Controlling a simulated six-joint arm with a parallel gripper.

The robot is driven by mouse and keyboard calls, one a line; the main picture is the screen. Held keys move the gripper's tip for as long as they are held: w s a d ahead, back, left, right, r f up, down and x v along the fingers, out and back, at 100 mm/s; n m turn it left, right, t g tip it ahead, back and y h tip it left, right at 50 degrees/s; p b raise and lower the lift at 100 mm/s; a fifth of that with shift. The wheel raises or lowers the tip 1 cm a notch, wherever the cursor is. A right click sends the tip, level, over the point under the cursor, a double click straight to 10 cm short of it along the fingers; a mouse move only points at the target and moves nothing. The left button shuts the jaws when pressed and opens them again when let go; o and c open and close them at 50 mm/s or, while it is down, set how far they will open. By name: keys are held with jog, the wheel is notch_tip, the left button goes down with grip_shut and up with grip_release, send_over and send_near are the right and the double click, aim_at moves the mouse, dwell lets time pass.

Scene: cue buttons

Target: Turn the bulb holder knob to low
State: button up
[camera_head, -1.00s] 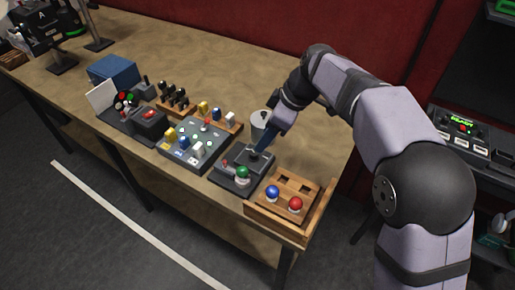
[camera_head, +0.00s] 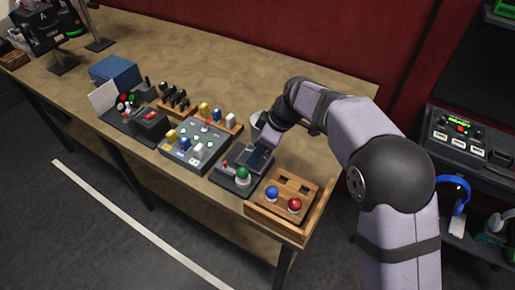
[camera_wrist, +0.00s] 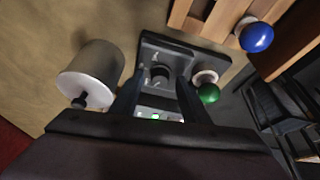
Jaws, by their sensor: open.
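The bulb holder (camera_head: 228,184) is a dark grey box near the table's front edge, with a green bulb (camera_head: 243,174) at its front right. In the wrist view the bulb holder (camera_wrist: 180,57) lies below my gripper (camera_wrist: 157,90), with the green bulb (camera_wrist: 208,93) beside the right finger. Its round dark knob (camera_wrist: 160,75) shows between my open fingers. I cannot tell whether the fingers touch it, and its setting is too small to read. In the head view my gripper (camera_head: 258,158) is over the back of the holder and hides the knob.
A light cylinder (camera_wrist: 92,75) stands close to the left finger. A wooden block (camera_head: 262,218) with a blue bulb (camera_head: 272,193) and a red bulb (camera_head: 295,204) is to the right. A grey button panel (camera_head: 188,155) stands to the left.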

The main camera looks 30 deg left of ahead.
grip_shut()
jog(key=shift+m, duration=0.3)
jog(key=shift+s+m+t+b, duration=0.15)
jog(key=shift+m+t+b, duration=0.25)
jog(key=shift+m, duration=0.4)
jog(key=m, duration=0.1)
jog(key=m+t, duration=0.1)
jog(key=m, duration=0.1)
jog(key=shift+s+r+m+p, duration=0.15)
jog(key=shift+s+m+p, duration=0.05)
jog(key=shift+m+p, duration=0.1)
jog(key=m, duration=0.1)
jog(key=m+t+h+p, duration=0.1)
jog(key=m, duration=0.1)
jog(key=shift+s+a+t, duration=0.1)
jog(key=shift+a+t, duration=0.05)
jog(key=shift+t, duration=0.15)
jog(key=shift+m+t+h, duration=0.3)
jog(key=shift+m+t, duration=0.1)
jog(key=shift+m, duration=1.3)
